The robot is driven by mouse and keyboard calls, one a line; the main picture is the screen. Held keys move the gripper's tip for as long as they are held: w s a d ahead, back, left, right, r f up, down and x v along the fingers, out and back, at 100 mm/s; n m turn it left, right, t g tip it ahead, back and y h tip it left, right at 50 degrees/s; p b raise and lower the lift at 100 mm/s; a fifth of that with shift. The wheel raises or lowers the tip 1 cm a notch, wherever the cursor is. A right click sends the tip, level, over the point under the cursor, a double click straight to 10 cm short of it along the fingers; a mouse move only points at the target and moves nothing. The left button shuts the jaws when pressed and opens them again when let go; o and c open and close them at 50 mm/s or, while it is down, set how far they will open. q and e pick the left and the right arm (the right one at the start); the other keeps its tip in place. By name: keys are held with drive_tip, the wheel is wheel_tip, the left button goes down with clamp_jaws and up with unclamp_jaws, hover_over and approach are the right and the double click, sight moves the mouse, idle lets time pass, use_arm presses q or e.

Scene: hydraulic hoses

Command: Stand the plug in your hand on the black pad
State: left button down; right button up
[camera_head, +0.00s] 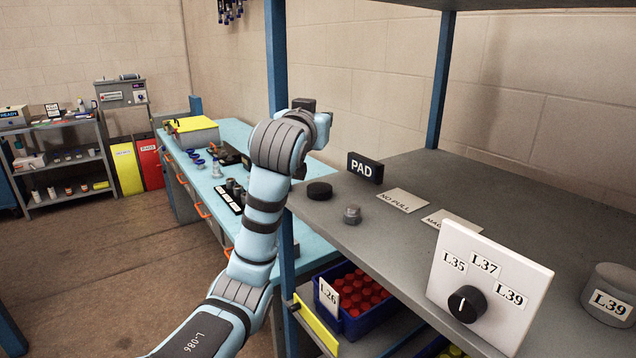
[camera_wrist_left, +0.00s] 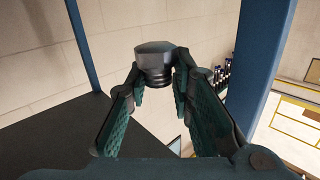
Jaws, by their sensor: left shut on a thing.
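The plug (camera_wrist_left: 154,55) is grey with a hexagonal head and a darker round lower part. My left gripper (camera_wrist_left: 158,78) is shut on it, with a fingertip on each side. In the head view my left arm reaches up past the blue post at the shelf's left end; its own wrist hides the fingers and the plug. The black pad (camera_head: 319,190) is a low round disc on the grey shelf (camera_head: 430,240), near its left corner. Its top is bare. The held plug is apart from the pad. My right gripper is not in view.
A black PAD sign (camera_head: 364,168) stands behind the pad. A small grey fitting (camera_head: 352,214) sits just right of the pad. A NO PULL plate (camera_head: 402,200), a white dial panel (camera_head: 488,285) and an L39 cylinder (camera_head: 609,294) are further right. Blue posts flank the shelf.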

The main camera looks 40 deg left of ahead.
sight(318, 187)
use_arm(q)
wheel_tip(318, 187, down, 12)
drive_tip(key=shift+r+b, duration=0.2)
drive_tip(key=shift+b, duration=0.65)
drive_tip(key=shift+d, duration=0.1)
drive_tip(key=shift+f, duration=0.15)
drive_tip(key=c, duration=1.4)
unclamp_jaws()
drive_tip(key=shift+r, duration=0.2)
drive_tip(key=b+v, duration=0.5)
drive_tip(key=v, duration=0.7)
drive_tip(key=shift+w+d, duration=0.1)
